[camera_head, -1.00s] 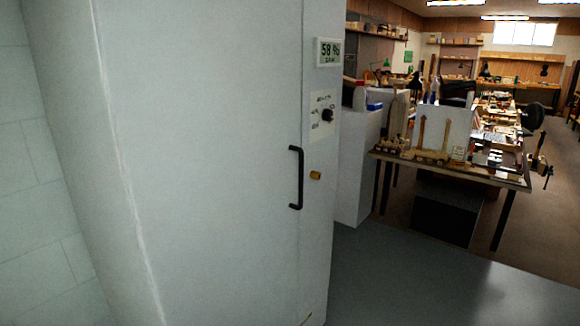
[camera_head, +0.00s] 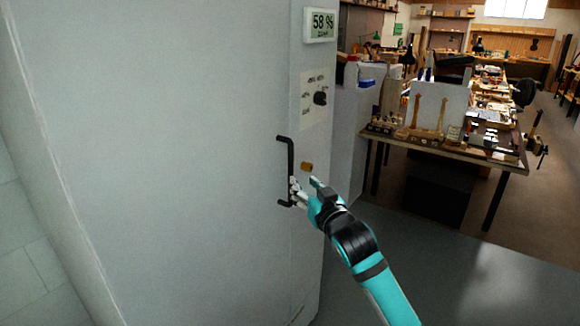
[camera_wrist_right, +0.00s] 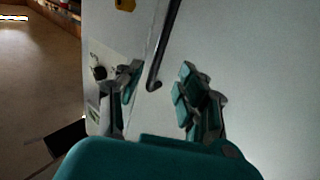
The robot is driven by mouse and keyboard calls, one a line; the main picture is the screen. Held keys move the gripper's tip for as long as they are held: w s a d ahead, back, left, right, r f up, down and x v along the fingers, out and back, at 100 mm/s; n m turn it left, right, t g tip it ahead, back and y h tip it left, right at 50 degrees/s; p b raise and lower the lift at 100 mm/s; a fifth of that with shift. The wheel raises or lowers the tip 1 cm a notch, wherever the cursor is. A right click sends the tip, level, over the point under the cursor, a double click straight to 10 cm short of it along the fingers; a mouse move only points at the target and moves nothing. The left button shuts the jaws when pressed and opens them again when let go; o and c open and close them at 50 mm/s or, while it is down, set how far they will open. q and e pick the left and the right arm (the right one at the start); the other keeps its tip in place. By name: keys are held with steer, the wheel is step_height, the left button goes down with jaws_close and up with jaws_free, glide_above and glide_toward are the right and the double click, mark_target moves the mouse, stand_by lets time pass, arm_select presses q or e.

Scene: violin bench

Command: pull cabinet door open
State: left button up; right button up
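The cabinet door (camera_head: 180,150) is a large pale grey panel and looks shut. It also fills the right of the right wrist view (camera_wrist_right: 260,70). Its handle (camera_head: 290,160) is a black vertical bar with bent ends, near the door's right edge. My right gripper (camera_head: 304,186) is at the handle's lower part. In the right wrist view its two fingers (camera_wrist_right: 157,84) are spread, and the lower end of the handle (camera_wrist_right: 169,38) shows between them with gaps on both sides. I cannot tell how far past the bar the fingers reach. My left gripper is not in view.
Right of the handle, the cabinet's side strip carries a brass lock (camera_head: 307,166), a knob panel (camera_head: 314,98) and a "58 %" display (camera_head: 320,25). A workbench (camera_head: 512,158) crowded with tools stands at the back right. The grey floor area (camera_head: 480,270) in front of it is clear.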

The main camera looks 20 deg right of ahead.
mark_target(292, 170)
steer(key=w, duration=0.6)
steer(key=w+p, duration=0.1)
steer(key=w, duration=0.2)
steer(key=shift+a, duration=0.3)
steer(key=shift+w, duration=0.5)
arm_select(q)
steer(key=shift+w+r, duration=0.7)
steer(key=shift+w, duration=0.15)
arm_select(e)
steer(key=shift+w+a, duration=0.1)
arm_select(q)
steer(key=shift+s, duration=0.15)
arm_select(e)
steer(key=shift+c, duration=0.3)
jaws_close()
steer(key=shift+f, duration=0.1)
